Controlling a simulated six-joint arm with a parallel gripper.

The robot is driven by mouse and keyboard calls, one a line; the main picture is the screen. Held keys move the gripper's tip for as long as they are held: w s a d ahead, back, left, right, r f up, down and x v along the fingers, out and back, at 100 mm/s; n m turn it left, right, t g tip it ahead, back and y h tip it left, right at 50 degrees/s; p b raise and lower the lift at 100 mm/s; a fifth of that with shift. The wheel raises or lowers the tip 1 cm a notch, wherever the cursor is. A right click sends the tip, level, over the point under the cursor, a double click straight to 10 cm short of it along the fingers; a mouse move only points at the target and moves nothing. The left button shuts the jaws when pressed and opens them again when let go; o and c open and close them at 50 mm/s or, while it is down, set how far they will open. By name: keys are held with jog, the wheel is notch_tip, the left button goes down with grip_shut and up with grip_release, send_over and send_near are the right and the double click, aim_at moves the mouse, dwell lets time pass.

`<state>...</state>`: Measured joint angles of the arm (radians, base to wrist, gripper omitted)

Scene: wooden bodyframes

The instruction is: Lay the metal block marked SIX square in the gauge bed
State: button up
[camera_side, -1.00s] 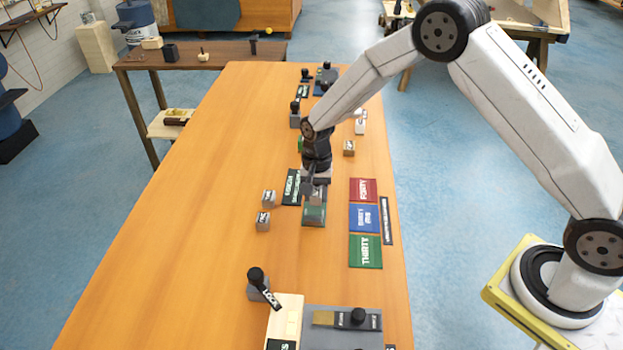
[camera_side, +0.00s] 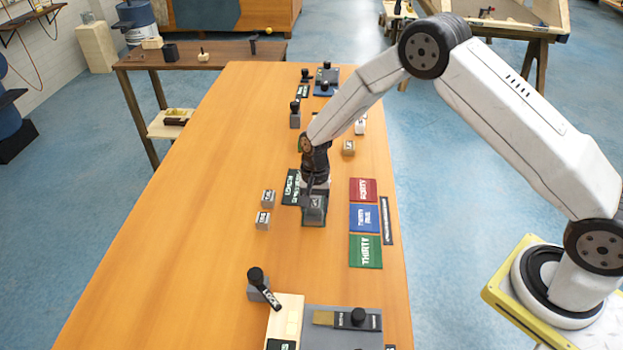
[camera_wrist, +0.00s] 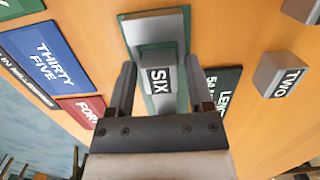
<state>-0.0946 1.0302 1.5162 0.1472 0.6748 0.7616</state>
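The metal block marked SIX (camera_wrist: 158,80) sits between my gripper's fingers (camera_wrist: 160,66) in the wrist view, label facing up. A gap shows on each side of it, so my gripper is open around the block. In the side view the block (camera_side: 315,203) shows on the gauge bed (camera_side: 314,221), just below my gripper (camera_side: 313,190).
A block marked TWO (camera_wrist: 280,75) lies beside the bed; another small block (camera_side: 263,221) is near it. Red FORTY (camera_side: 363,189), blue THIRTY FIVE (camera_side: 364,217) and green THIRTY (camera_side: 366,251) plates lie right of the bed. A lever labelled LOCK (camera_side: 258,285) stands in front. The table's left is clear.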

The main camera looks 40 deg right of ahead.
aim_at(319, 200)
jog(key=shift+o, duration=0.3)
notch_tip(319, 200, up, 12)
jog(key=w+d, duration=0.1)
dwell(0.7)
jog(key=shift+r, duration=0.15)
dwell(0.4)
jog(key=s+d+r+n+t, duration=0.1)
jog(key=s+n, duration=0.2)
jog(key=s, duration=0.4)
jog(key=s+d+r+n+t, duration=0.1)
jog(key=s+d+r+n, duration=0.1)
jog(key=s, duration=0.5)
jog(key=s+d+r+n+t+h, duration=0.1)
jog(key=s+d+r+n, duration=0.1)
jog(key=s+n, duration=0.2)
jog(key=s, duration=0.3)
jog(key=shift+s+r+t, duration=0.25)
jog(key=shift+t, duration=0.05)
